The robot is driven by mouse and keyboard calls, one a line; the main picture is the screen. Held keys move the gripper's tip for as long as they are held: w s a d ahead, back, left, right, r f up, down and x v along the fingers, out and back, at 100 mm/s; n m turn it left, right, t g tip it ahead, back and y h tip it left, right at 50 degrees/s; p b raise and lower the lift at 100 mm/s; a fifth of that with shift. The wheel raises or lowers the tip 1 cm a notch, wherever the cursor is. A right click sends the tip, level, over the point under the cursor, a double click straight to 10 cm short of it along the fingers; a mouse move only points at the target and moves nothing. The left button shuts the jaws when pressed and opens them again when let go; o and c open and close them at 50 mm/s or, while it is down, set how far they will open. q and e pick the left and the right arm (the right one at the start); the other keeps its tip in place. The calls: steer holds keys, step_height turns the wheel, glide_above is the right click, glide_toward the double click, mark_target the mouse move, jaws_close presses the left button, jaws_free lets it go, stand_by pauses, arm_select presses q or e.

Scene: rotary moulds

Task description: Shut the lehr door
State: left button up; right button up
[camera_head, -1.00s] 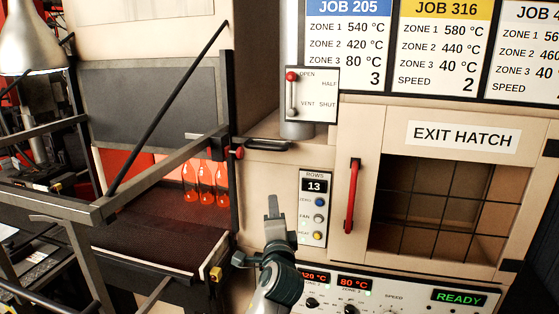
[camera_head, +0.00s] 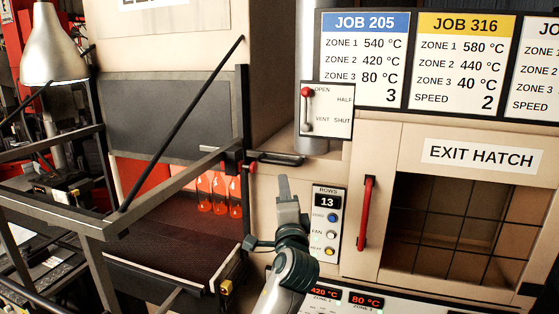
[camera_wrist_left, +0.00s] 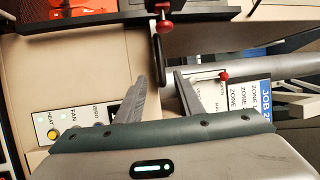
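A dark grey panel (camera_head: 165,115), which appears to be the lehr door, stands above an open mouth where orange glowing bottles (camera_head: 219,192) rest on a dark belt (camera_head: 180,240). A black lever (camera_head: 278,158) with a red knob sits right of the mouth; the lever also shows in the left wrist view (camera_wrist_left: 158,62). My left gripper (camera_head: 283,182) is just below this lever. In the left wrist view the gripper (camera_wrist_left: 160,80) has its fingers apart and empty, with the lever's end in line with the gap. My right gripper is out of view.
A plate (camera_head: 326,110) marked OPEN, HALF, VENT, SHUT carries a red-knobbed lever near OPEN. A button panel (camera_head: 325,225) is close right of my gripper. The exit hatch (camera_head: 460,225) has a red handle (camera_head: 365,213). A metal frame (camera_head: 170,180) crosses the left side.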

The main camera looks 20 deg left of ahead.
mark_target(280, 164)
arm_select(q)
steer(key=p+x, duration=0.5)
steer(key=x, duration=0.9)
steer(key=shift+w+a+r, duration=0.1)
steer(key=shift+w+a, duration=0.05)
steer(key=shift+w, duration=0.2)
steer(key=shift+c, duration=0.3)
jaws_close()
